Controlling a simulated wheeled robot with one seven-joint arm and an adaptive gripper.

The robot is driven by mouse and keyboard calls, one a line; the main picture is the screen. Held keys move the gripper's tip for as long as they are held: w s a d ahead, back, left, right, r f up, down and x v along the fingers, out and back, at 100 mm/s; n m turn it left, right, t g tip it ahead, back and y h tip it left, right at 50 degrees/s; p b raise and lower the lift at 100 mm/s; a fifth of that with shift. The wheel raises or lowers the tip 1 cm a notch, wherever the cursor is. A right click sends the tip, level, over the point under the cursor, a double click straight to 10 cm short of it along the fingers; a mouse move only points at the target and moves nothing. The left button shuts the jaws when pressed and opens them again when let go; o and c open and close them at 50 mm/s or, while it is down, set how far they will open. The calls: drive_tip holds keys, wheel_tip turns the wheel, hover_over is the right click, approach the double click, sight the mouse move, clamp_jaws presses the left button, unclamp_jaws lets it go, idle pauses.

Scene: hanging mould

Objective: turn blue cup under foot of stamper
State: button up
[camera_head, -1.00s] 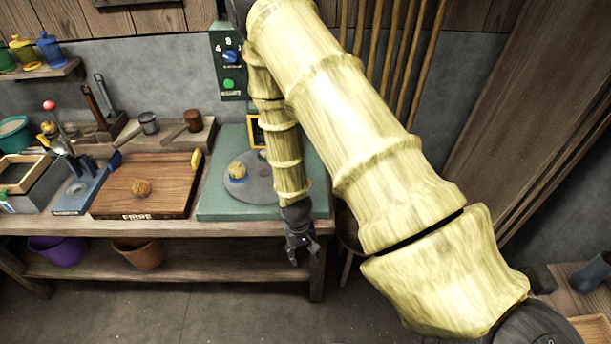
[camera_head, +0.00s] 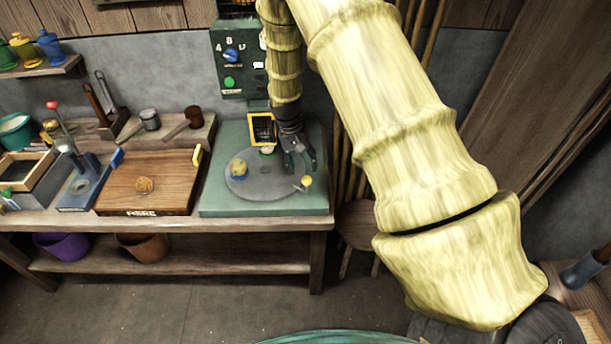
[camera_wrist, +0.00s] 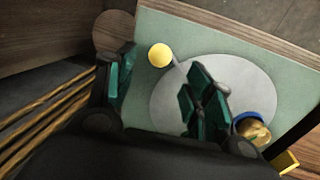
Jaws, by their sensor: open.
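The blue cup (camera_head: 239,178) sits on the left part of a grey round disc (camera_head: 262,190), with a brownish lump in it. In the wrist view the cup (camera_wrist: 262,117) shows at the lower right. A yellow knob (camera_head: 306,182) stands at the disc's right edge on a short arm. It also shows in the wrist view (camera_wrist: 159,55). My gripper (camera_head: 300,166) is open, over the right side of the disc near the knob. In the wrist view the knob appears between the fingers, untouched as far as I can see. A yellow-framed part (camera_head: 262,129) stands behind the disc with a pale round piece below it; I cannot tell whether this is the stamper.
The disc lies on a green base (camera_head: 222,205) at the bench's right end. A wooden board (camera_head: 125,190) with a brown lump and a blue lever press (camera_head: 85,185) stand to the left. A control panel (camera_head: 229,60) hangs behind. A stool (camera_head: 360,226) stands at right.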

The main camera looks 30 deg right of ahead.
sight(306, 177)
drive_tip(key=shift+s+d+f+p, duration=0.15)
drive_tip(key=shift+f+p, duration=0.15)
drive_tip(key=shift+f, duration=0.8)
drive_tip(key=shift+s+d+f+p, duration=0.1)
drive_tip(key=shift+d+f+p, duration=0.2)
drive_tip(key=shift+f, duration=0.8)
drive_tip(key=shift+s+d+f+p, duration=0.1)
drive_tip(key=shift+f+p, duration=0.25)
drive_tip(key=shift+f, duration=0.75)
clamp_jaws()
